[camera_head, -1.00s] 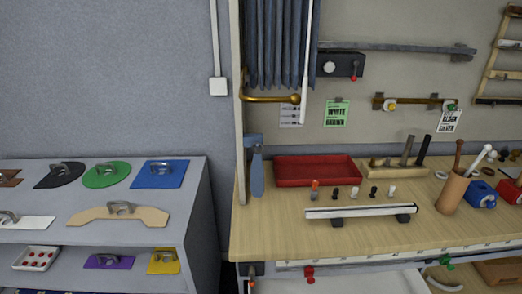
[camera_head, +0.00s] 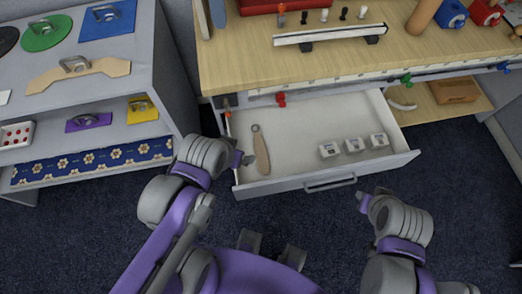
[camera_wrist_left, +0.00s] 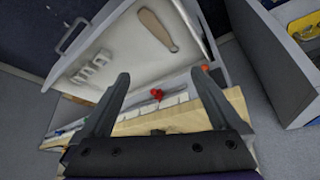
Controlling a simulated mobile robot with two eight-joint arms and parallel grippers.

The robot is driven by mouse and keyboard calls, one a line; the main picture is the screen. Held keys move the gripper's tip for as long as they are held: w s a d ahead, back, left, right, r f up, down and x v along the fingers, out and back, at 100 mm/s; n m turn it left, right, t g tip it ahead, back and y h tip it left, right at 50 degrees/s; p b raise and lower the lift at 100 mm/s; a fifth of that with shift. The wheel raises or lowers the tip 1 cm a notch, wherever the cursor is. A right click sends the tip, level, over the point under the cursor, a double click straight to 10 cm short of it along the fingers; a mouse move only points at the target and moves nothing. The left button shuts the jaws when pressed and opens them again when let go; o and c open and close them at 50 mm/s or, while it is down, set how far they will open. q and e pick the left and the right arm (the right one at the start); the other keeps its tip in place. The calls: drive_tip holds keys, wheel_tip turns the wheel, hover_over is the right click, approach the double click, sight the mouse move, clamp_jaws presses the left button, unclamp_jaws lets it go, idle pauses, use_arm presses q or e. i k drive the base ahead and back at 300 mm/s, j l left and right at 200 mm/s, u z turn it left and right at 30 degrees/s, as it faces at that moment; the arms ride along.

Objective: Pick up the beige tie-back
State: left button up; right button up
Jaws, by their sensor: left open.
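The beige tie-back (camera_head: 78,77), a long shaped strip with a metal handle on it, lies on top of the grey shelf unit (camera_head: 160,75) at the left of the head view. My left gripper (camera_head: 243,158) is at the left end of the open drawer, to the right of and nearer than the tie-back. In the left wrist view this gripper (camera_wrist_left: 160,92) is open and empty, with the drawer and workbench beyond its fingers. The tie-back does not show there. My right gripper (camera_head: 368,200) is in front of the drawer; its jaws are too unclear to read.
The open drawer (camera_head: 300,112) holds a wooden paddle (camera_head: 260,150) and several white blocks. Green (camera_head: 45,38) and blue (camera_head: 106,22) pieces lie behind the tie-back. Purple (camera_head: 88,122) and yellow (camera_head: 141,112) pieces occupy the shelf below. Dark floor separates unit and drawer.

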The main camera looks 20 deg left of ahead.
sight(263, 165)
drive_tip(key=j+z, duration=0.1)
drive_tip(key=z, duration=0.4)
drive_tip(key=j+z, duration=0.1)
drive_tip(key=z, duration=0.85)
drive_tip(key=k+j+z, duration=0.25)
drive_tip(key=j+z, duration=0.2)
drive_tip(key=k+j+z, duration=0.5)
drive_tip(key=k+j, duration=0.35)
drive_tip(key=k, duration=0.1)
